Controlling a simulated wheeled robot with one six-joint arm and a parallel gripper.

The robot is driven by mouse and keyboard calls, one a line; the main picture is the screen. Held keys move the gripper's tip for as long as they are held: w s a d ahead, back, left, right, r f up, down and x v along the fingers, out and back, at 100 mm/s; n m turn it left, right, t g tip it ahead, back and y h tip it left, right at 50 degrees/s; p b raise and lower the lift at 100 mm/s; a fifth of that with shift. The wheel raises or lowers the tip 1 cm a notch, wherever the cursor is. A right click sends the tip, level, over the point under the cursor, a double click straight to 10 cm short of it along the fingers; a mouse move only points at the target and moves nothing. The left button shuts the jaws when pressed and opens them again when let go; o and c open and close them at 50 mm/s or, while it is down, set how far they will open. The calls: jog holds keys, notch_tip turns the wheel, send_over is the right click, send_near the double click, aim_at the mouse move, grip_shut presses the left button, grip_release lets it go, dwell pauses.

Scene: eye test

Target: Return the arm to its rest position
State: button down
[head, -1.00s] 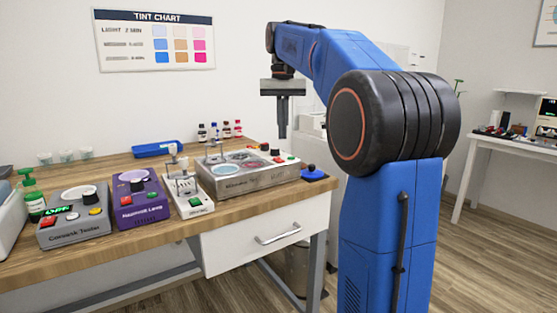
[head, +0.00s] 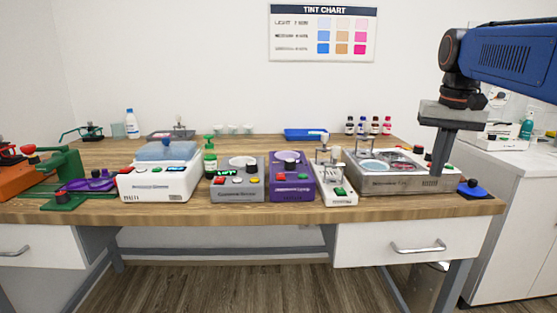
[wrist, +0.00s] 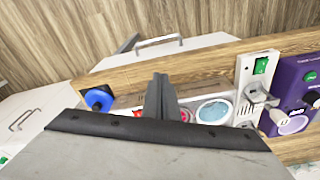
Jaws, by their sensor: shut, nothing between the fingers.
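My gripper (head: 438,174) hangs from my blue arm at the right of the head view, fingers pointing down and pressed together. It is shut and empty. In the head view its fingertips overlap the right end of the long steel unit (head: 372,185); I cannot tell the exact gap. In the wrist view the closed fingers (wrist: 160,85) stand over the same unit, near its round pale blue dish (wrist: 213,111), between a blue disc with a dark knob (wrist: 98,98) and a white device with a green switch (wrist: 259,66).
The wooden bench (head: 250,213) carries a purple device (head: 291,188), a grey tester (head: 238,190) and a white device with a blue lid (head: 160,184). Small bottles (head: 368,126) and a blue tray (head: 306,134) stand behind. A white cabinet (head: 512,225) is at the right.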

jog(key=s+a+f+n+t, duration=0.1)
jog(key=s+a+f, duration=0.3)
jog(key=s+f, duration=0.7)
jog(key=s+a+f+n+t, duration=0.2)
jog(key=s+a+f, duration=0.3)
jog(key=s+f, duration=0.5)
notch_tip(320, 180, down, 4)
jog(key=shift+s+r+n, duration=0.1)
jog(key=shift+s+n, duration=0.25)
jog(key=shift+n, duration=0.05)
jog(key=c, duration=2.5)
grip_release()
